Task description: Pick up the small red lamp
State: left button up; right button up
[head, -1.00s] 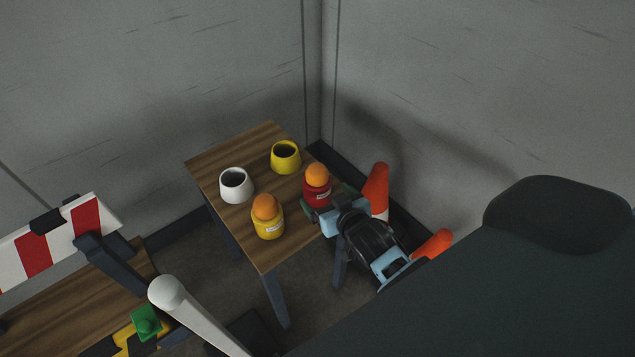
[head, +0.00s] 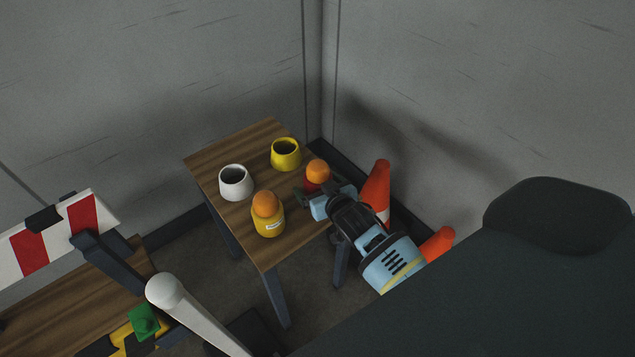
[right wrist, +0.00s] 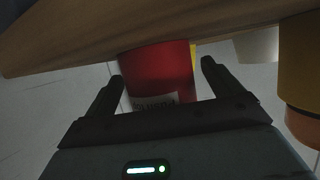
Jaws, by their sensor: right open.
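The small red lamp (head: 317,171) has an orange dome on a red body and stands near the right edge of the small wooden table (head: 225,152). My right gripper (head: 325,190) is at the lamp's near side and hides much of its red body. In the right wrist view the red body (right wrist: 158,72), with a white label, shows between the two open fingers (right wrist: 160,85), with gaps beside it. That view looks upside down. My left gripper is not in view.
A yellow lamp (head: 269,220) with an orange dome stands left of my right gripper. A white cup (head: 235,182) and a yellow cup (head: 285,153) stand farther back. An orange cone (head: 376,187) is beside my right gripper. Walls close the corner behind.

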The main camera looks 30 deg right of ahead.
jog(key=shift+w+f, duration=0.1)
jog(key=shift+w, duration=0.15)
jog(key=c, duration=1.2)
jog(key=shift+c, duration=0.3)
